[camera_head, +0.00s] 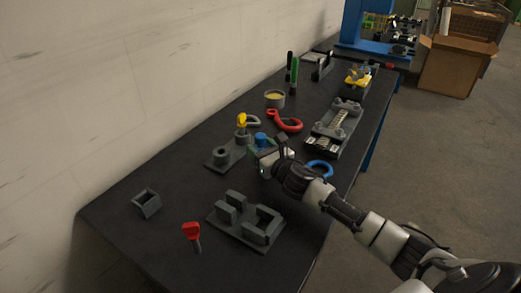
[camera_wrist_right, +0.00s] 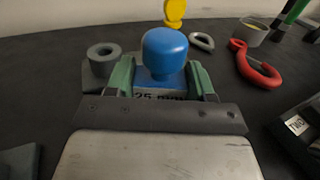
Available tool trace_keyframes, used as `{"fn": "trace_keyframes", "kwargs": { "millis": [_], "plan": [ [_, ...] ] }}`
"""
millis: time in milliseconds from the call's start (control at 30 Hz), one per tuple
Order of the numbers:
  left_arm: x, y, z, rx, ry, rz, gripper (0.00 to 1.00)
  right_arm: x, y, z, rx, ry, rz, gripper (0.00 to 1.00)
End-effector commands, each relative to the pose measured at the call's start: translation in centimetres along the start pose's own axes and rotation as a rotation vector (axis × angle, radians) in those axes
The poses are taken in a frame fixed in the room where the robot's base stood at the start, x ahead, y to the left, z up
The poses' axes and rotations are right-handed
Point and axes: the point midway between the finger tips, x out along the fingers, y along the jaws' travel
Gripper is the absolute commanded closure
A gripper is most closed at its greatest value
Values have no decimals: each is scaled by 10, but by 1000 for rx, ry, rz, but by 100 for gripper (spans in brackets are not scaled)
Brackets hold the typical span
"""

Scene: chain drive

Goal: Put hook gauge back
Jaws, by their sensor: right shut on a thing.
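The hook gauge, a block with a round blue knob (camera_head: 261,139) and a label reading about "25 mm", is between the fingers of my right gripper (camera_head: 264,150). In the right wrist view its blue knob (camera_wrist_right: 164,52) stands upright between the green-padded fingers (camera_wrist_right: 162,82), which are shut on it. The block's lower part is hidden by the gripper. A dark grey stand (camera_head: 222,156) with a round hollow post is just left of the gripper; a yellow-knobbed piece (camera_head: 241,121) stands at its far end. My left gripper is not in view.
A red hook (camera_head: 285,121), a grey ring and a cup (camera_head: 274,99) lie behind the gripper. A blue hook (camera_head: 320,168) is to its right, near a chain fixture (camera_head: 336,129). A slotted grey block (camera_head: 246,221), a red-handled tool (camera_head: 192,234) and a square socket (camera_head: 146,203) are in front.

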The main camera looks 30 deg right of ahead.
Motion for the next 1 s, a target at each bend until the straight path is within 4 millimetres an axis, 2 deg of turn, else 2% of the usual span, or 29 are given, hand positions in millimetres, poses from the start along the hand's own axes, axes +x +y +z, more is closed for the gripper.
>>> {"fn": "trace_keyframes", "kwargs": {
  "millis": [367,400,567,867,1000],
  "plan": [
    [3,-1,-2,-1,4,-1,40,0,0,-3,-2,-5,0,85],
    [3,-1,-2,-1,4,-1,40,0,0,-4,-2,-2,0,44],
    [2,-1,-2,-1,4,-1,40,0,0,-3,-1,-2,0,21],
    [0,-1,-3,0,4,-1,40,0,0,0,-1,-2,0,21],
    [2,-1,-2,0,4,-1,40,-14,-1,-4,-2,1,1,21]
  ]
}}
